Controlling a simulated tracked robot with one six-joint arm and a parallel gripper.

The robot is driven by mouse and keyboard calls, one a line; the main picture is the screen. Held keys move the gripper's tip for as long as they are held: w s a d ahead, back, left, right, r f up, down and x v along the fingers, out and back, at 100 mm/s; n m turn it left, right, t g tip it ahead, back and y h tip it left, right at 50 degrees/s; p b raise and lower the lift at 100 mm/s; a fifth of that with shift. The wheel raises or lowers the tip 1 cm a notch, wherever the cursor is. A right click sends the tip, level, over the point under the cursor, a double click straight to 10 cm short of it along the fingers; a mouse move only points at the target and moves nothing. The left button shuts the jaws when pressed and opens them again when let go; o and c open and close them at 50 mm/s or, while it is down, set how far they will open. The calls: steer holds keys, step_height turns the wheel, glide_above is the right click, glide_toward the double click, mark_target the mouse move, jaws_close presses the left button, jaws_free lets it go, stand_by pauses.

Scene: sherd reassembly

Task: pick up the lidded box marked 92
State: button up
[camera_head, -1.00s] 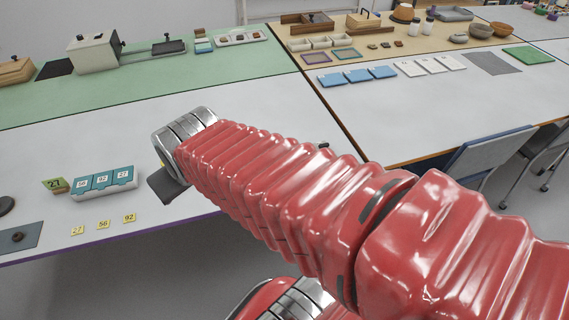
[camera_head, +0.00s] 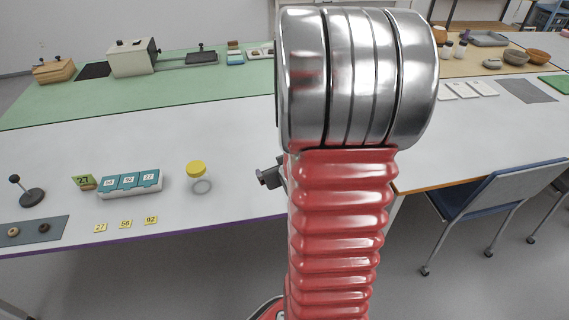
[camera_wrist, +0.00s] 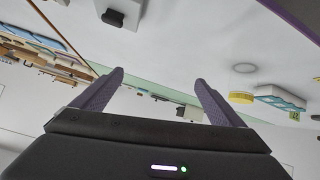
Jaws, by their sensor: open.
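Three small white boxes with teal lids stand in a touching row on the white table, left of my arm in the head view. Their labels read 56, 92 and 27; the box marked 92 (camera_head: 129,181) is the middle one. The row (camera_wrist: 280,96) also shows at the right of the wrist view, where I cannot read the labels. My gripper (camera_wrist: 160,77) is open and empty in the wrist view, its two purple fingers apart. It is well away from the boxes. In the head view my arm hides most or all of the gripper.
A yellow-lidded jar (camera_head: 196,172) stands just right of the boxes; a green 27 card (camera_head: 83,181) stands at their left. Small yellow number cards (camera_head: 125,223) lie in front. A grey mat (camera_head: 32,234) with small round pieces lies at the left. A dark block (camera_wrist: 120,12) is on the table.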

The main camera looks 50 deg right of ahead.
steer(key=s+d+f+m, duration=0.1)
steer(key=s+d+f, duration=0.1)
steer(key=s+d+f+t+h, duration=0.1)
steer(key=s+d+f, duration=0.1)
steer(key=s+f, duration=0.1)
steer(key=s+d+f+m, duration=0.1)
steer(key=s+d+f, duration=0.2)
steer(key=shift+d+f+m+t+h, duration=0.1)
steer(key=shift+f+m+t+h, duration=0.05)
steer(key=shift+m+t+h, duration=0.2)
steer(key=shift+s+d+f+h, duration=0.25)
steer(key=shift+s+h, duration=0.1)
steer(key=shift+s, duration=0.15)
steer(key=shift+w+f, duration=0.1)
steer(key=shift+w, duration=0.15)
